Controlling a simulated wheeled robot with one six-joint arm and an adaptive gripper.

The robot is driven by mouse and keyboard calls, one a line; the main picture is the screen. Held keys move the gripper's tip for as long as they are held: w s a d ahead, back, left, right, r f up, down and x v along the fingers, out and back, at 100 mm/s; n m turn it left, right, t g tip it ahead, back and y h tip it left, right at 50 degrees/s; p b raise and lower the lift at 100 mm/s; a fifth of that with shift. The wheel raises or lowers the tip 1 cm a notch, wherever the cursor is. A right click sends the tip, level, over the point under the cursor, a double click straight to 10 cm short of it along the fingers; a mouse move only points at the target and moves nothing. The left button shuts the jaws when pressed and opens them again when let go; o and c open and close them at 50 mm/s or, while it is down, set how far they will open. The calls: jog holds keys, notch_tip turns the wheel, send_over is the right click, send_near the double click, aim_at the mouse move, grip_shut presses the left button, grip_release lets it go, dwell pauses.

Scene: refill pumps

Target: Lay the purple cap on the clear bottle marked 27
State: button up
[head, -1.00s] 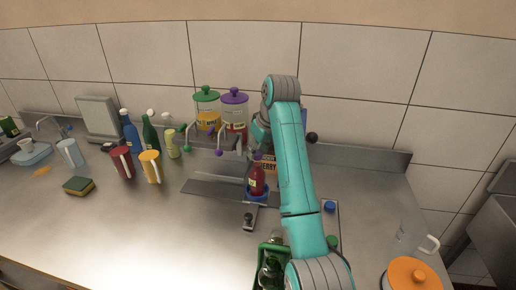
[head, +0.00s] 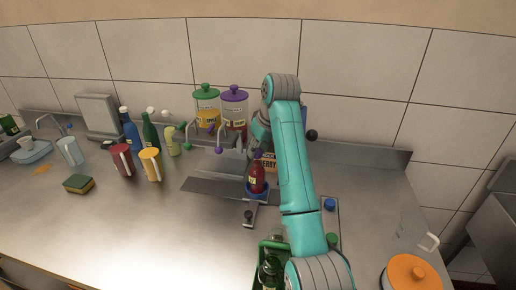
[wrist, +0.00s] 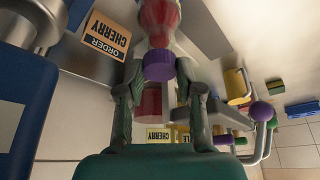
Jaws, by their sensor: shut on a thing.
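The bottle (head: 257,180) is clear with red contents and a pale label, whose number I cannot read. It stands upright in a blue holder (head: 258,195) and also shows in the wrist view (wrist: 161,16). The purple cap (wrist: 158,66) is between my fingertips, in line with the bottle's neck. My gripper (wrist: 158,74) is shut on the cap. The cap appears at the bottle's mouth, but I cannot tell whether it touches. In the head view my arm partly hides the area right of the bottle.
An order card (wrist: 107,34) reading CHERRY stands close by. Pump jars with green (head: 206,88) and purple (head: 234,95) lids stand behind. A red mug (head: 122,161), a yellow mug (head: 151,165) and several bottles stand left. The front-left counter is clear except for a sponge (head: 79,184).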

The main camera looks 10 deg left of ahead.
aim_at(258, 152)
jog(key=shift+f, duration=0.55)
jog(key=o, duration=0.8)
jog(key=shift+c, duration=0.2)
jog(key=shift+r, duration=3.5)
